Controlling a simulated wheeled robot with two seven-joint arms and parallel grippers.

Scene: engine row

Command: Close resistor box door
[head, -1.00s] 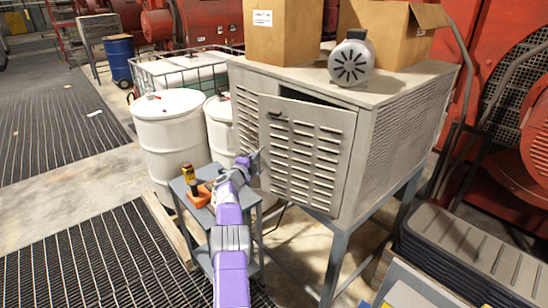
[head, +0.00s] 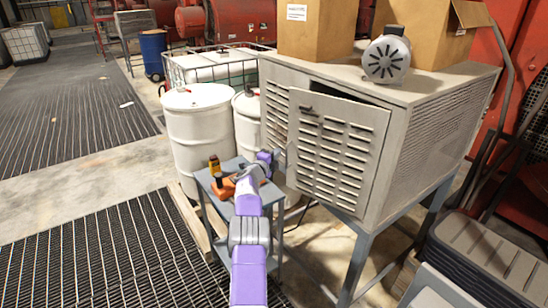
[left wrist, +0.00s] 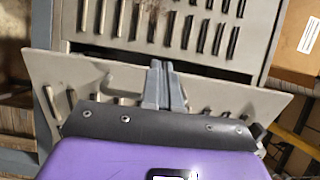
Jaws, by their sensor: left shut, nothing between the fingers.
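The resistor box (head: 428,140) is a grey louvred metal cabinet on a blue-grey stand. Its louvred door (head: 335,155) stands ajar, with a dark gap along the top and a small black handle (head: 308,110) near its upper left. In the left wrist view the door (left wrist: 85,75) is a tilted panel in front of the louvred box face (left wrist: 165,22). My left gripper (head: 281,150) is at the door's left edge in the head view. Its closed, empty fingers (left wrist: 160,68) overlap the door's upper edge in the wrist view; I cannot tell whether they touch it. My right gripper is out of view.
A small blue-grey cart (head: 213,188) with an orange tool (head: 224,188) stands beside my left arm. White drums (head: 200,135) stand behind it. Cardboard boxes (head: 318,30) and a grey motor (head: 387,58) sit on the resistor box. Black floor grating lies at left.

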